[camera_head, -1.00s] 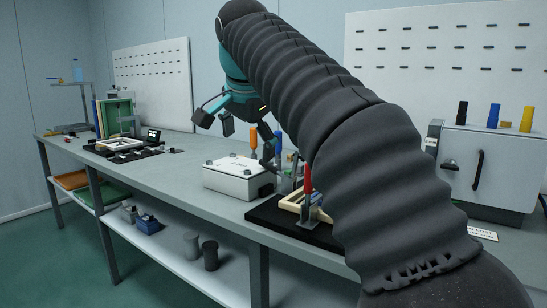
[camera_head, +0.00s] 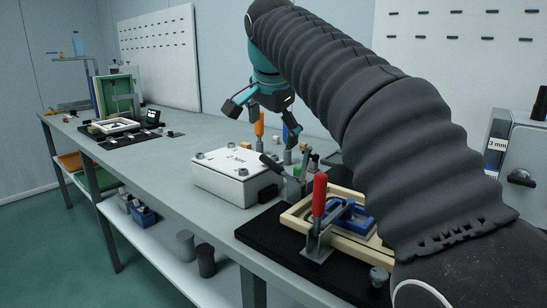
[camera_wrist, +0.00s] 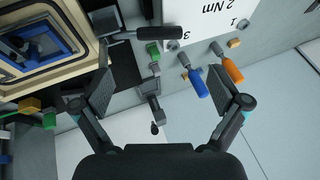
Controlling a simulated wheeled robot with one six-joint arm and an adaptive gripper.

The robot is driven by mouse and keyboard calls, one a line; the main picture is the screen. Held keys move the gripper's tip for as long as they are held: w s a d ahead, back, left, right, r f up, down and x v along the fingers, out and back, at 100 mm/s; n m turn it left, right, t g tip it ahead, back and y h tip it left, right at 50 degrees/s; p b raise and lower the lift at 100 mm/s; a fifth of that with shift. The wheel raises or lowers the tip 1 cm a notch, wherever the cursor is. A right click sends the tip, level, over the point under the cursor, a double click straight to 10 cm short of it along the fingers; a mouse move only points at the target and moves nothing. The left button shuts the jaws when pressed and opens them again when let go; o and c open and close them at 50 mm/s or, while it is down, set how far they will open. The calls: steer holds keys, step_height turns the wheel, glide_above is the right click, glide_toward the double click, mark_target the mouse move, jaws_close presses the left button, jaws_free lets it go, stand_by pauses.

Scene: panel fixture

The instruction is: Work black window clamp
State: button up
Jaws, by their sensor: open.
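The black-handled clamp (camera_head: 292,183) stands at the back left of the black fixture board (camera_head: 262,232), its dark handle leaning toward the white box. In the wrist view the black clamp handle (camera_wrist: 145,34) runs sideways near the top, its end close to the white box. A wooden frame (camera_head: 295,218) with a blue window piece (camera_head: 350,214) lies on the board; it also shows in the wrist view (camera_wrist: 82,48). My gripper (camera_head: 265,115) is open and empty, above and behind the clamp. In the wrist view my gripper (camera_wrist: 161,93) has its fingers wide apart, the handle beyond them.
A red-handled clamp (camera_head: 319,205) stands upright at the front of the frame. A white box (camera_head: 232,175) marked 2 Nm sits left of the board. Orange (camera_wrist: 231,70) and blue (camera_wrist: 197,84) screwdrivers stand behind it. The bench left of the box is mostly clear.

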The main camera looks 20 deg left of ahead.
mark_target(272, 161)
steer(key=x, duration=0.9)
steer(key=shift+f, duration=0.25)
steer(key=c, duration=1)
steer(key=shift+b, duration=0.3)
steer(key=c, duration=0.7)
steer(key=shift+f, duration=0.1)
